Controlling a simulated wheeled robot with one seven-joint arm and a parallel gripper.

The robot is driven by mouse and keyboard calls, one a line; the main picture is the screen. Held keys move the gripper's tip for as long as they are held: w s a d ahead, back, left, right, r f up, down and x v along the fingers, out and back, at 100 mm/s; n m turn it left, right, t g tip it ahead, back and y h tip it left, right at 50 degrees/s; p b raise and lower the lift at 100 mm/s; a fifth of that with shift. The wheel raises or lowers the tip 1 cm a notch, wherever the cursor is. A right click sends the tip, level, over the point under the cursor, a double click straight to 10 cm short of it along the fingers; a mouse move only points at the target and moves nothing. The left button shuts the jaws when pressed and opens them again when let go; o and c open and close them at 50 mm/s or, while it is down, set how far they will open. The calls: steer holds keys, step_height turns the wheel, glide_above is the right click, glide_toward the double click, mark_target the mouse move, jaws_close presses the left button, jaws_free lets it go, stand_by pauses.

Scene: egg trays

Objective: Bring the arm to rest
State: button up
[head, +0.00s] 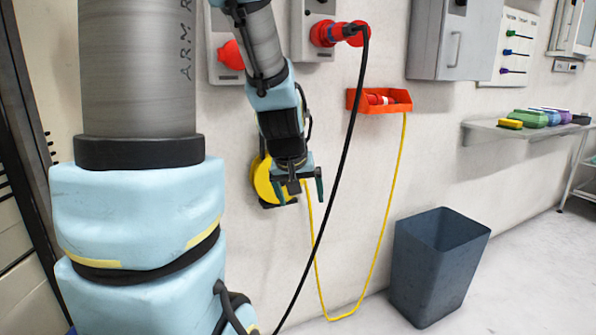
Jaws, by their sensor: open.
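My gripper (299,195) hangs at the end of my arm, near the middle of the head view. It points downward, and its two dark green fingers are apart. Nothing shows between the fingers. The light blue and grey links of my arm come down from the top of the picture. My gripper appears in front of the white wall (240,130), overlapping a yellow round reel (263,180). I cannot tell how far apart they are. No egg trays are in view.
A black cable hangs from a red plug (335,33). A yellow cable (385,230) loops from an orange wall box (379,101). A dark grey bin (436,265) stands on the floor. A shelf (500,134) with coloured items is at the right. The floor at the lower right looks clear.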

steer(key=s+a+f+g+y, duration=0.1)
steer(key=s+a+f+g, duration=0.1)
steer(key=s+a+f, duration=0.3)
steer(key=s+a+f+g+y, duration=0.1)
steer(key=s+a+g, duration=0.15)
steer(key=s, duration=0.45)
step_height(320, 180, up, 16)
steer(key=w+p, duration=0.1)
steer(key=p, duration=1.4)
steer(key=shift+m+p, duration=0.4)
steer(key=shift+d, duration=0.1)
steer(key=shift+c, duration=0.2)
